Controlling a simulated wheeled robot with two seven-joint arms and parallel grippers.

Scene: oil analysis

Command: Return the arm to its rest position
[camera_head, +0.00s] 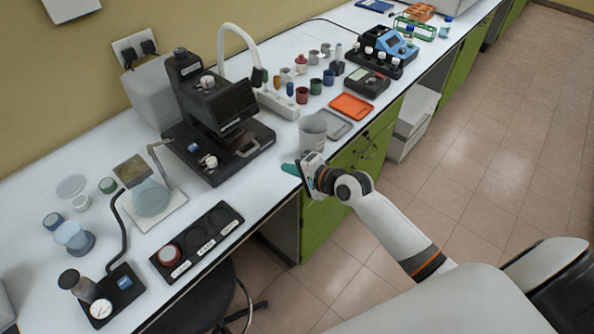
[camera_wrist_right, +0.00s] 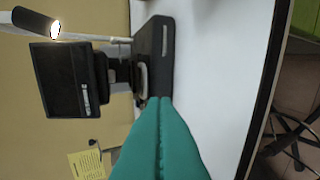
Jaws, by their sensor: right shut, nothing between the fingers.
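My right arm comes in from the lower right of the head view. My right gripper (camera_head: 291,169) is at the front edge of the white bench, beside a grey cup (camera_head: 312,132). Its teal fingers (camera_wrist_right: 160,145) show in the right wrist view, pressed together with nothing between them. In that view they point toward the base of the black instrument (camera_wrist_right: 152,55), apart from it as far as I can tell. My left gripper is not in view.
The black instrument (camera_head: 217,115) stands left of my right gripper. A black tray (camera_head: 220,222) with a red-capped jar lies nearer. An orange tray (camera_head: 351,106) and several small bottles are beyond. The tiled floor (camera_head: 480,150) at right is open. A dark stool (camera_head: 195,303) stands under the bench.

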